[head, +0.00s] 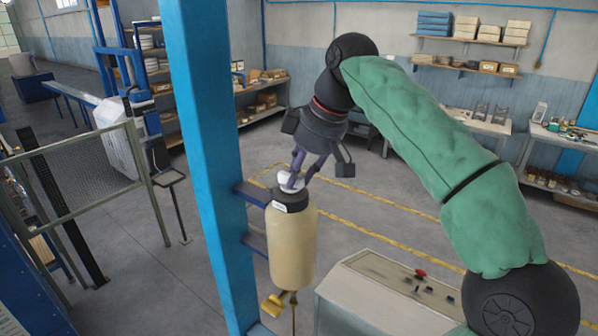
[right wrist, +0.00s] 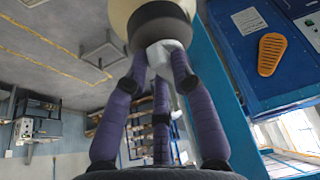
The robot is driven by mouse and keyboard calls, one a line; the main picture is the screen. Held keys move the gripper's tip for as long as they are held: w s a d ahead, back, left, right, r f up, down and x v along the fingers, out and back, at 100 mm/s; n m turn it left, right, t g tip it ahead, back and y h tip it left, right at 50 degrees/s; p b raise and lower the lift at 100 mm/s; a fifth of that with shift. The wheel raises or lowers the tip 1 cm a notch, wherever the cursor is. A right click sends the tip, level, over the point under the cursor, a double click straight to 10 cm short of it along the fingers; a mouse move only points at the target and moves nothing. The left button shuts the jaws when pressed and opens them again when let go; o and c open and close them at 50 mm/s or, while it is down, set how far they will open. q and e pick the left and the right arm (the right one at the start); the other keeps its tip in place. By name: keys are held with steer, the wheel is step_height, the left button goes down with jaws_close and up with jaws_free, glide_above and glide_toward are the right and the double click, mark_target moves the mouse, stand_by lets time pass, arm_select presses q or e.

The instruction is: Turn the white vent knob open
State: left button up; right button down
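The white vent knob (head: 291,184) sits on the dark cap at the top of the upright cream cylinder (head: 292,245). It also shows in the right wrist view (right wrist: 166,56) under the dark collar. My right gripper (head: 298,178) comes down on the knob from above, with its purple fingers around it. In the right wrist view the three fingers of my right gripper (right wrist: 160,70) converge on the knob, and their tips appear to touch its sides. The fingers partly hide the knob, so its turned angle is unclear. My left gripper is out of view.
A blue post (head: 212,150) stands just left of the cylinder, with brackets holding it. A yellow handle (head: 272,305) is below the cylinder. A grey control box (head: 385,295) with a red button stands at lower right. A mesh fence (head: 70,175) is at left.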

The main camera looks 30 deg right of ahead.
steer(key=shift+w+n, duration=0.1)
steer(key=shift+n, duration=0.3)
steer(key=n, duration=0.1)
steer(key=n+y, duration=0.1)
steer(key=n, duration=0.1)
steer(key=n+g, duration=0.1)
steer(key=shift+w+d+y, duration=0.2)
steer(key=shift+w+y, duration=0.1)
steer(key=shift+w+n+g+y, duration=0.15)
steer(key=shift+n+g, duration=0.25)
steer(key=shift+n, duration=0.65)
steer(key=shift+w+n+g+y, duration=0.15)
steer(key=shift+n+g, duration=0.25)
steer(key=shift+n, duration=0.65)
steer(key=shift+f, duration=0.1)
steer(key=c, duration=1)
jaws_free()
steer(key=shift+a, duration=0.1)
steer(key=shift+c, duration=0.2)
steer(key=shift+s, duration=0.1)
